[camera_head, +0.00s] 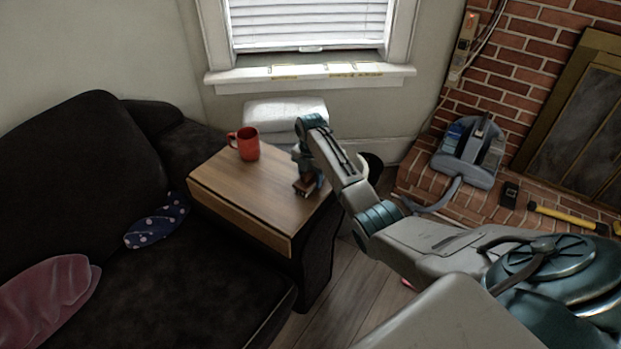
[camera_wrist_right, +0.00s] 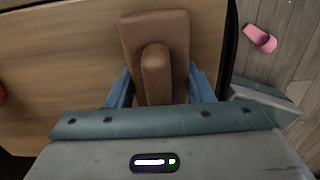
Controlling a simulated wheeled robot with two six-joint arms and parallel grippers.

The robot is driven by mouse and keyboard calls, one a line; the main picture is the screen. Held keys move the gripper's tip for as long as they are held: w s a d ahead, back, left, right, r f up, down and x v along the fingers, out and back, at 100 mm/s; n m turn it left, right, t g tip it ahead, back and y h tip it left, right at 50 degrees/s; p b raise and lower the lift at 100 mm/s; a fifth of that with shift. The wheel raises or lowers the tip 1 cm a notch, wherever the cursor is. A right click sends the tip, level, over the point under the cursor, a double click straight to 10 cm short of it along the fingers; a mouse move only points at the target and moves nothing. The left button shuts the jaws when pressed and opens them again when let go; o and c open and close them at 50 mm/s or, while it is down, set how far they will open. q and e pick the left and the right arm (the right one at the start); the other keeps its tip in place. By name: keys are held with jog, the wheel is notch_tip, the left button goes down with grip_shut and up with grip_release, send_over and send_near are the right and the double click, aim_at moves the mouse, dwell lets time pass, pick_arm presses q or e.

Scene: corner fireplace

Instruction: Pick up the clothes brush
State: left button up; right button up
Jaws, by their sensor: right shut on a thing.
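The clothes brush is a brown wooden block with a raised rounded handle. In the right wrist view the brush (camera_wrist_right: 155,35) sits between the two blue fingers of my right gripper (camera_wrist_right: 160,88), which is shut on it. In the head view the brush (camera_head: 305,187) shows as a small brown piece under my right gripper (camera_head: 307,176), over the right part of the wooden side table (camera_head: 235,190). I cannot tell whether the brush touches the tabletop. Part of the brush is hidden by the gripper. My left gripper is not in view.
A red mug (camera_head: 247,144) stands at the table's back left. A dark sofa (camera_head: 190,280) with a blue dotted cloth (camera_head: 157,221) is left of the table. A brick hearth (camera_head: 425,170) with a grey machine (camera_head: 468,152) is at right. A pink object (camera_wrist_right: 260,38) lies on the floor.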

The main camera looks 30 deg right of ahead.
jog(key=shift+w+r, duration=0.1)
jog(key=shift+r, duration=0.45)
notch_tip(320, 180, up, 3)
jog(key=shift+f, duration=0.2)
jog(key=s+a, duration=0.3)
jog(key=s+a+r, duration=0.1)
jog(key=s+a, duration=0.6)
jog(key=a, duration=0.1)
jog(key=shift+s+a+r, duration=0.1)
jog(key=shift+s+r, duration=0.05)
jog(key=shift+s, duration=0.1)
jog(key=shift+s+a, duration=0.25)
jog(key=shift+o, duration=1)
jog(key=shift+r, duration=0.15)
jog(key=shift+c, duration=0.2)
